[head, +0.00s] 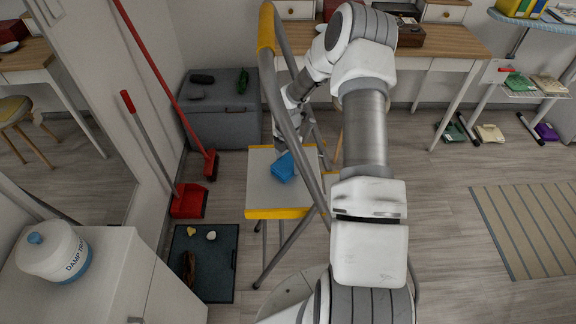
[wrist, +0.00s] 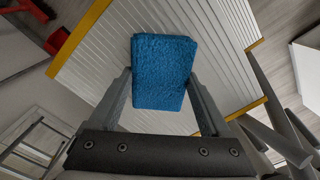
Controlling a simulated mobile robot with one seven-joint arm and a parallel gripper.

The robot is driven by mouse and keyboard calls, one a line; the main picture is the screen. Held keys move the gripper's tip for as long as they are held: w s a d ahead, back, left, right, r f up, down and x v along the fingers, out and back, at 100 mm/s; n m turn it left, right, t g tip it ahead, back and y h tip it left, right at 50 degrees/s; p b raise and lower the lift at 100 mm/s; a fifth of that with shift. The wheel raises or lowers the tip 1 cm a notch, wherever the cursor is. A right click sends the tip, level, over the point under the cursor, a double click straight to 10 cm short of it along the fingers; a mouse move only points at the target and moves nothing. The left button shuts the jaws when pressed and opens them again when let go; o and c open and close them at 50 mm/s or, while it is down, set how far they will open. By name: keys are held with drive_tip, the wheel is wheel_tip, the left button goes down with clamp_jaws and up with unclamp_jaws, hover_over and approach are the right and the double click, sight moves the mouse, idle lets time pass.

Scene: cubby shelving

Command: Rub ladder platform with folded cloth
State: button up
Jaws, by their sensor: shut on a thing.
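The ladder platform (head: 262,190) is a pale ribbed step with yellow edges, below the ladder's yellow-topped rail. It fills much of the wrist view (wrist: 225,70). The folded cloth (head: 284,168) is blue and lies over the platform's right half in the head view. In the wrist view the cloth (wrist: 163,72) sits between my two fingers. My gripper (wrist: 163,100) is shut on the cloth, over the platform. I cannot tell whether the cloth touches the platform. In the head view my arm and the ladder rail partly hide the gripper.
A red dustpan (head: 188,201) and a red broom (head: 211,164) stand left of the ladder. A grey storage box (head: 215,125) is behind it. A white cabinet with a canister (head: 52,252) is at the lower left. A desk (head: 455,40) stands behind. Open floor lies to the right.

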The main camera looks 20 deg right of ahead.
drive_tip(key=shift+w+d, duration=0.2)
drive_tip(key=shift+w, duration=0.4)
drive_tip(key=shift+r+p, duration=2.05)
drive_tip(key=shift+r, duration=0.9)
drive_tip(key=shift+r, duration=0.15)
drive_tip(key=shift+r+p, duration=1.15)
drive_tip(key=shift+r, duration=0.3)
drive_tip(key=shift+f, duration=0.1)
